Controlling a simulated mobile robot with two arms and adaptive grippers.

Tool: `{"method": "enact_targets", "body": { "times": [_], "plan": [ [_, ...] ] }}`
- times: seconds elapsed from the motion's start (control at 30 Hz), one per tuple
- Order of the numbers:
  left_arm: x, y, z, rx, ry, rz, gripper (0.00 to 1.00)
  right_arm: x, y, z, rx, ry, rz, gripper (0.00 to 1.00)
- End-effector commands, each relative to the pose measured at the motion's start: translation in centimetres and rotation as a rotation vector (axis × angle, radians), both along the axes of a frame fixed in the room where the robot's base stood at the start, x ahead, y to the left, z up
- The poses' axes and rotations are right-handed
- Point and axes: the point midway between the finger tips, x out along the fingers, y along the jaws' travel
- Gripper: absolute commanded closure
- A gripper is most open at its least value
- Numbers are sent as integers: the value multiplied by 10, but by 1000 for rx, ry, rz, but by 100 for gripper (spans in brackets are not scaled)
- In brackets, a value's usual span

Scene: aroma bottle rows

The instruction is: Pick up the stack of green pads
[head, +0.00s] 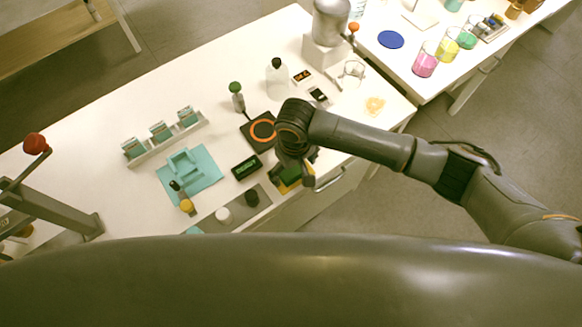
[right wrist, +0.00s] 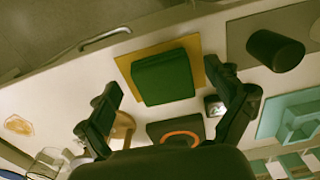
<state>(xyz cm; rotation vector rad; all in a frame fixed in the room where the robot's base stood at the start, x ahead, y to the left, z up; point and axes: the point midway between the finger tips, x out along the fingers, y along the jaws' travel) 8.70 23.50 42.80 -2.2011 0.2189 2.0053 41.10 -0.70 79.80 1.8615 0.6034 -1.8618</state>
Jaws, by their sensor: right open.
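The stack of green pads (right wrist: 162,77) is a dark green block lying on a yellow-orange mat (right wrist: 124,62) in the right wrist view. In the head view the green pads (head: 290,175) are partly hidden by my right gripper (head: 297,172), which is above the near edge of the table. My right gripper (right wrist: 170,84) is open and empty, its fingers spread to either side of the stack and apart from it in the wrist picture. The exact height above the pads is hard to tell. My left gripper is not in view.
A black display box (head: 246,167), a black pad with an orange ring (head: 262,131) and a dark cylinder (head: 252,198) stand near the stack. A teal tray (head: 203,163) lies farther left. A drawer handle (head: 328,182) sits below the table's near edge.

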Motion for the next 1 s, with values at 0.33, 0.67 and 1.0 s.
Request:
{"method": "enact_targets", "body": {
  "times": [0.33,0.67,1.0],
  "plan": [
    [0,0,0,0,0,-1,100,0,0,-2,1,-1,1,30],
    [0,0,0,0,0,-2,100,0,0,-1,1,-1,0,66],
    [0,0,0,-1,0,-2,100,1,1,12,2,-1,0,66]
  ]
}}
